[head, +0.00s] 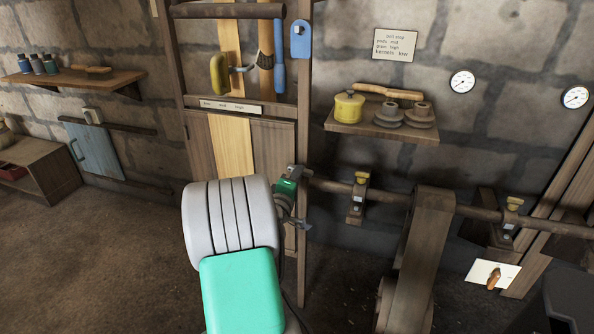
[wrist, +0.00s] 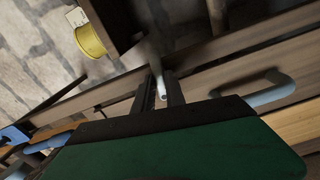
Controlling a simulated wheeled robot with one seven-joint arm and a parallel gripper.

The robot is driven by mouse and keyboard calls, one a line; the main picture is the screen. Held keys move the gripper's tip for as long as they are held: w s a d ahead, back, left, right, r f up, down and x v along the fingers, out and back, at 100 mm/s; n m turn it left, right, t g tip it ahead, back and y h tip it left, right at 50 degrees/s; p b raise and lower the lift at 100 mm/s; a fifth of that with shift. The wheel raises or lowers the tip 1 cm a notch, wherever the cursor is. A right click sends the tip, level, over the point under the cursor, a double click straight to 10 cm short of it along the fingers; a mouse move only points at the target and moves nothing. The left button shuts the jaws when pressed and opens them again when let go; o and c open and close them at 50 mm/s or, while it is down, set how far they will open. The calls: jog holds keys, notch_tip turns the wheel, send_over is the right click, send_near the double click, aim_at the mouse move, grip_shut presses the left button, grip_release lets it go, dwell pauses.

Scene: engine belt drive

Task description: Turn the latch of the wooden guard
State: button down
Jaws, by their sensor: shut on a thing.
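The wooden guard (head: 232,145), a plank panel with one lighter board, stands at the centre left in the head view; my arm covers its lower part. My gripper (head: 302,224) is low by the upright post at the guard's right edge. In the wrist view its dark fingers (wrist: 160,88) are shut on a small grey rod-like piece (wrist: 163,96), which appears to be the latch. Its angle is hard to tell, and in the head view it is hidden by my gripper. A blue-grey looped handle (wrist: 258,91) lies on wood to the right.
A horizontal wooden shaft (head: 395,197) with brackets runs right from the post. A shelf (head: 378,130) with a yellow pot (head: 348,107) is above. The floor at left is clear.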

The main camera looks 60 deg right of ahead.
jog(key=shift+n+p, duration=0.5)
jog(key=shift+n, duration=0.5)
jog(key=c, duration=1.4)
grip_release()
jog(key=shift+a, duration=0.1)
jog(key=a, duration=0.5)
jog(key=s+a, duration=0.1)
jog(key=a, duration=0.1)
jog(key=shift+s+a, duration=0.1)
jog(key=shift+a, duration=0.15)
